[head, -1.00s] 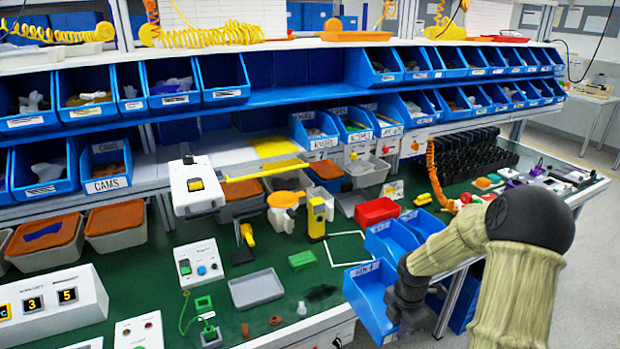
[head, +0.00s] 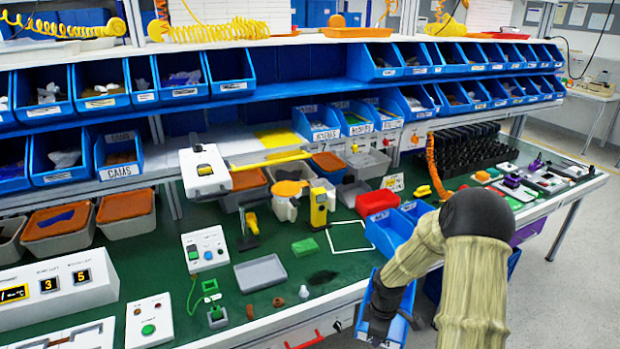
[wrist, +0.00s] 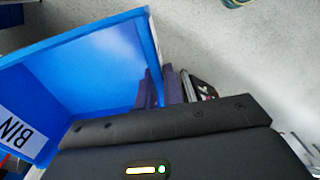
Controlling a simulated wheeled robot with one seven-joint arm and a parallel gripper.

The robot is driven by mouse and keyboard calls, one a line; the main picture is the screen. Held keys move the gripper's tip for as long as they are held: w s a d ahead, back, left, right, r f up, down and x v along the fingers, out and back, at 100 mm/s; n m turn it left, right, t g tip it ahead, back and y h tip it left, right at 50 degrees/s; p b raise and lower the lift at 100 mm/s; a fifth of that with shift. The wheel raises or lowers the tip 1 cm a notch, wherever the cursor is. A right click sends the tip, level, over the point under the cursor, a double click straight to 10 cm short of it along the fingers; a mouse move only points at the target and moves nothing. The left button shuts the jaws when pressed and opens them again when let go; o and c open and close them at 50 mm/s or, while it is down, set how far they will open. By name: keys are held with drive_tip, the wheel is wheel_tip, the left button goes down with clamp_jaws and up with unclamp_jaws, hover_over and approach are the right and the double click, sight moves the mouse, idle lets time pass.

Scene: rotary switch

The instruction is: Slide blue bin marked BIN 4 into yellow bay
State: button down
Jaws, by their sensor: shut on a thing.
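The blue bin (head: 396,331) is in my gripper (head: 378,312) at the bottom of the head view, in front of the bench's front edge. In the wrist view the bin (wrist: 90,70) looks empty, and its white label (wrist: 15,133) reads "BIN"; the number is cut off. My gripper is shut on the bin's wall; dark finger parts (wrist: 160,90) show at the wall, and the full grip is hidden. The yellow bay (head: 277,139) is a yellow patch on the middle shelf, in a gap left of several labelled blue bins.
Blue bins (head: 390,232) and a red bin (head: 377,203) stand on the green bench near my arm. A yellow bar (head: 270,160) extends in front of the shelf below the bay. A yellow tester (head: 318,205) and grey tray (head: 260,272) stand on the bench.

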drive_tip(key=a+f+m, duration=0.7)
drive_tip(key=m, duration=0.5)
drive_tip(key=shift+f+m, duration=0.3)
drive_tip(key=shift+f, duration=0.1)
drive_tip(key=shift+w, duration=0.15)
